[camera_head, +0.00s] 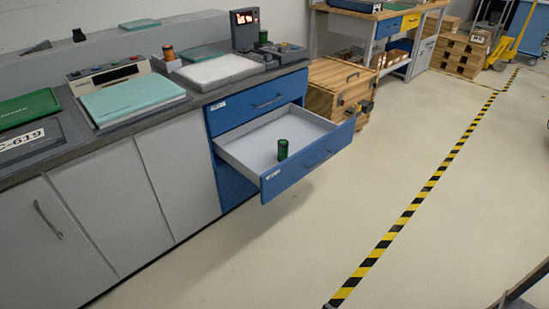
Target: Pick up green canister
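A small dark green canister (283,149) stands upright inside an open blue drawer (302,170) of the counter. The drawer is pulled out, its inside is light grey, and the canister is near its front wall. Neither of my grippers shows in the head view, and nothing touches the canister.
The grey counter (195,101) holds a brown-orange cylinder (168,53), teal-covered devices and a small display (245,30). A wooden crate (335,86) stands behind the drawer. The floor (300,240) before the drawer is clear, with a yellow-black stripe (397,226) to the right.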

